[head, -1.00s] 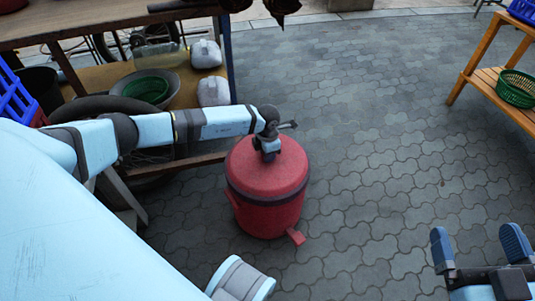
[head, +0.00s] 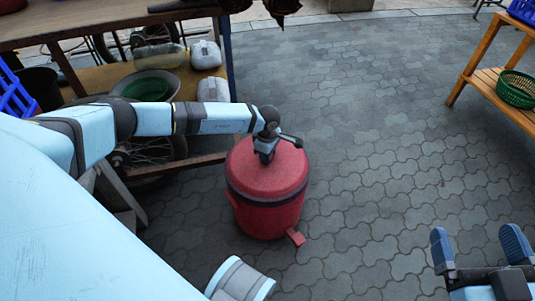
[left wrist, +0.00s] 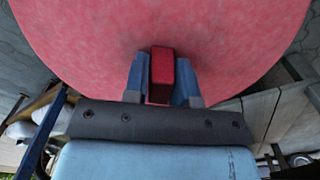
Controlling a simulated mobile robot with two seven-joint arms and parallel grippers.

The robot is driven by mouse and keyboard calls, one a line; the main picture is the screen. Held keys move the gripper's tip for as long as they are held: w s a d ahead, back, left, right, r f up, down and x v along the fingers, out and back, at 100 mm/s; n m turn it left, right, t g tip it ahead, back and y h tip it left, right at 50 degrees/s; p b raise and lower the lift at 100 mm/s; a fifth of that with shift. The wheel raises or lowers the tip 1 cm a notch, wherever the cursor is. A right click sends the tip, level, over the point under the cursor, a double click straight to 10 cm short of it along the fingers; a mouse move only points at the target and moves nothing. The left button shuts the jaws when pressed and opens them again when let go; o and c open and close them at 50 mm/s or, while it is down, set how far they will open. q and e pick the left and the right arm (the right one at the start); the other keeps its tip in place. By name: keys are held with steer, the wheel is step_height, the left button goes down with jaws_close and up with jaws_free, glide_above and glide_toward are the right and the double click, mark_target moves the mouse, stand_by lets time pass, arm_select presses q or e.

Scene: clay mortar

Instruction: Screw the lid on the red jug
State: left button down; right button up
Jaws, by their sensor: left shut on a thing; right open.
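The red jug (head: 268,220) stands upright on the paving in the middle of the head view, with a spout or tab low at its front right. Its domed red lid (head: 285,172) sits on top, above a dark band. I cannot tell how tightly it is seated. My left gripper (head: 266,153) is at the lid's top centre. In the left wrist view, its blue fingers are shut on the lid's red knob (left wrist: 162,72), with the lid (left wrist: 80,35) spreading behind. My right gripper (head: 482,247) is open and empty at the lower right.
A wooden table (head: 95,25) with a lower shelf stands at the back left, holding a green-lined bowl (head: 146,86) and pale containers. A wooden rack (head: 500,84) with a green basket (head: 516,90) stands at the right. The paving between is clear.

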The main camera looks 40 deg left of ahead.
arm_select(q)
steer(key=c, duration=0.8)
jaws_free()
steer(key=shift+c, duration=0.2)
